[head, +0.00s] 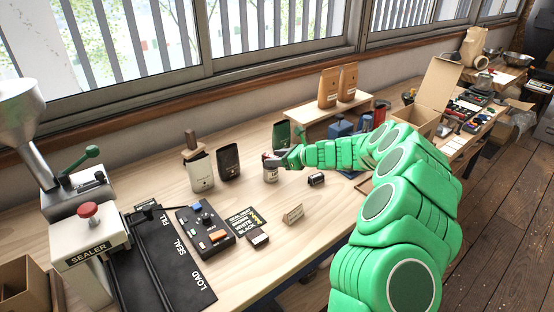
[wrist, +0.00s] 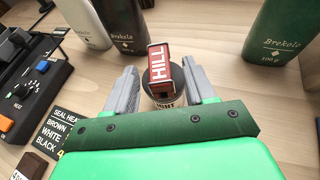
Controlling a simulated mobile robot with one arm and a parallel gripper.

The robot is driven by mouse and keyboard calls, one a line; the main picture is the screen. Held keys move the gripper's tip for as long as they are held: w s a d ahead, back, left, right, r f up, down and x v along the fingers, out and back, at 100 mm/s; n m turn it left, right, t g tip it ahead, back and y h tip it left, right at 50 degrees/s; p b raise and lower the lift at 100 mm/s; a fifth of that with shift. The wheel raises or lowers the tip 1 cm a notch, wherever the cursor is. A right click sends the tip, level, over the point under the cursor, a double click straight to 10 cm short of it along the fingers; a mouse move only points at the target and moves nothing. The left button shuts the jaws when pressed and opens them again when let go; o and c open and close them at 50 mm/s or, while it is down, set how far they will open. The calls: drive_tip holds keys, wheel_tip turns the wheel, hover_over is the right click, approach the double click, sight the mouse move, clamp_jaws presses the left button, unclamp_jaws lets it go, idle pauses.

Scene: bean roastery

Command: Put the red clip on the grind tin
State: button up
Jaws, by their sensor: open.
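My gripper (wrist: 160,70) is open, with one finger on each side of the clip and tin. A gap shows between the fingers and the clip. The tin's lower part is partly hidden by my gripper.
A dark pouch (head: 229,162) and a pale pouch (head: 201,173) stand left of the tin. A riser shelf (head: 318,111) holding brown bags stands behind.

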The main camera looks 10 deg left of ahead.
drive_tip(key=v, duration=1.2)
drive_tip(key=shift+r, duration=0.1)
